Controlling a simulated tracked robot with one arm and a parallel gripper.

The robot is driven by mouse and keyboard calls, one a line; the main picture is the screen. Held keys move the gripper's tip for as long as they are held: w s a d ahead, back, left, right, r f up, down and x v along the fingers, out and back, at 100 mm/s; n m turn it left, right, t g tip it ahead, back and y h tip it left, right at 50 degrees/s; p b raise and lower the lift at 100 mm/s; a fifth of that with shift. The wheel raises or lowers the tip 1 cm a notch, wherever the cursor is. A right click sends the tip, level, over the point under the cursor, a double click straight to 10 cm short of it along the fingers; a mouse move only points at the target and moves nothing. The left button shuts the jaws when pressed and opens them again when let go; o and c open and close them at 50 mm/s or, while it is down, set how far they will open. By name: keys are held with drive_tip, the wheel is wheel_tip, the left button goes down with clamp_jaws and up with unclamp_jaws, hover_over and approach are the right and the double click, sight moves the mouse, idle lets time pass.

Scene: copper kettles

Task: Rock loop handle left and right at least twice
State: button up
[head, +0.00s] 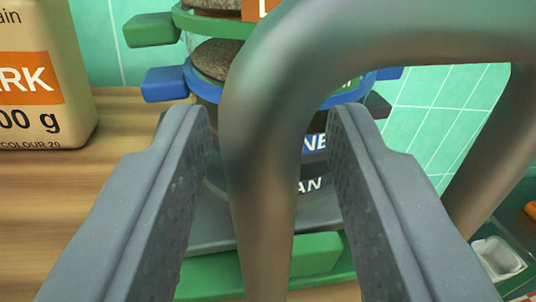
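The loop handle is a thick, dull metal bar (262,190). It rises from the bottom of the view, bends at the upper left and runs right across the top. A second leg of it slopes down at the right. My gripper (270,118) is open, with one grey finger on each side of the left leg. The leg stands between the fingers, with gaps showing on both sides, so the fingers look apart from it. The foot of the handle and what it is fixed to are out of view.
Behind the handle stands a stack with green (150,30) and blue (165,83) tabs, dark labelled bands and a green base (205,278). A beige packet (40,125) stands at left on a wooden top (90,200). A small white tray (498,258) is at lower right.

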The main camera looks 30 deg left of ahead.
drive_tip(key=p+v, duration=0.2)
drive_tip(key=v, duration=1.2)
drive_tip(key=shift+w, duration=0.15)
